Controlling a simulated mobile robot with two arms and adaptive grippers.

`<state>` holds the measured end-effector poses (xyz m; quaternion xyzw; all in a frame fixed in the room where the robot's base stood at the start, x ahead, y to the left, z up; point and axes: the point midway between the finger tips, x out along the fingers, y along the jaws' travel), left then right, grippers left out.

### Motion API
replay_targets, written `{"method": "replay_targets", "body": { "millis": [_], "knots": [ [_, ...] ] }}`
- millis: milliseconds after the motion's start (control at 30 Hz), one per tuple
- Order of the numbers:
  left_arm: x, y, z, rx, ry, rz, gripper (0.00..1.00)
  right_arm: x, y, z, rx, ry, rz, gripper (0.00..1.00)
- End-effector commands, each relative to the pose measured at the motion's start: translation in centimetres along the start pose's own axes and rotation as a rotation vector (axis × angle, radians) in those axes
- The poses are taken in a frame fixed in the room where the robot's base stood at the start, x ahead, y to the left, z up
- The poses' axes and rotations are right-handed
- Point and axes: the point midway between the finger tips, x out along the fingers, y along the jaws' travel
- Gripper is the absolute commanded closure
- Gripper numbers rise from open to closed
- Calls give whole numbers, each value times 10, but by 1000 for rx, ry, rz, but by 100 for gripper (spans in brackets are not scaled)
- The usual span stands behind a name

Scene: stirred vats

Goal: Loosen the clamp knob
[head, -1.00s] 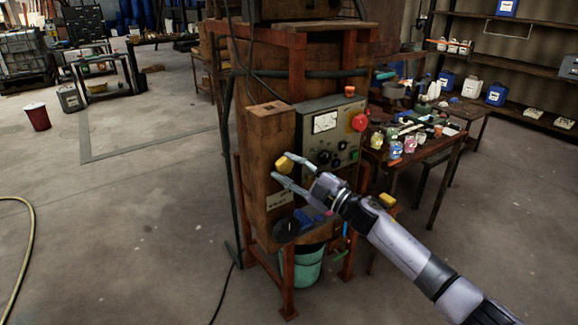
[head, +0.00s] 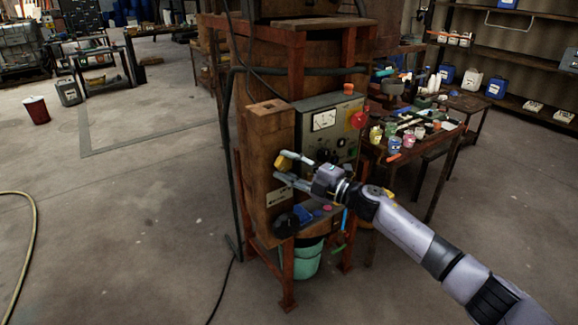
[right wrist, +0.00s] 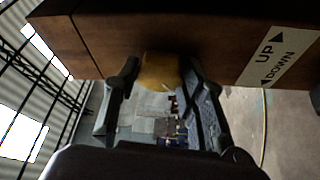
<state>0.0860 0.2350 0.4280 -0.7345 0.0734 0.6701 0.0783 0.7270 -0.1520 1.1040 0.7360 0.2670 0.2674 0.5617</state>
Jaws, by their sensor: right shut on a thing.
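The clamp knob is a small yellow knob (head: 281,163) on the front of the upright wooden column (head: 258,190). In the right wrist view the knob (right wrist: 160,70) sits between my two dark fingers, against the brown wood. My right gripper (head: 286,169) is shut on the knob, with one finger above it and one below in the head view. The fingers partly cover the knob's sides. A label with UP and DOWN arrows (right wrist: 269,58) is on the wood beside it. My left gripper is not in view.
A grey control panel (head: 325,130) with a gauge and a red button is right of the column. Below are a small shelf with tools and a teal bucket (head: 308,262). A cluttered table (head: 400,150) stands behind right. The floor at left is mostly clear.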

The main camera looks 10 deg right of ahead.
Motion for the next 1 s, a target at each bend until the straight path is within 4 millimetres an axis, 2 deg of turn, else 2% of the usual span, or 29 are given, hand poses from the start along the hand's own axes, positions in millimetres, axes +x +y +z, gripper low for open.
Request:
{"method": "replay_targets", "body": {
  "millis": [133,167,433,767,867,1000],
  "knots": [
    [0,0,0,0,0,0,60,0,-1,0,-3,0,-2,90],
    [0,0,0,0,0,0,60,0,-1,0,-3,0,-2,61],
    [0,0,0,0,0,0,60,0,-1,0,-1,0,-1,43],
    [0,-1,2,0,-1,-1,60,-2,0,0,0,0,0,42],
    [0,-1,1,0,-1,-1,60,-10,-1,1,-1,-2,-1,42],
    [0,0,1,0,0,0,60,-35,-2,1,1,-2,-3,42]
  ]
}}
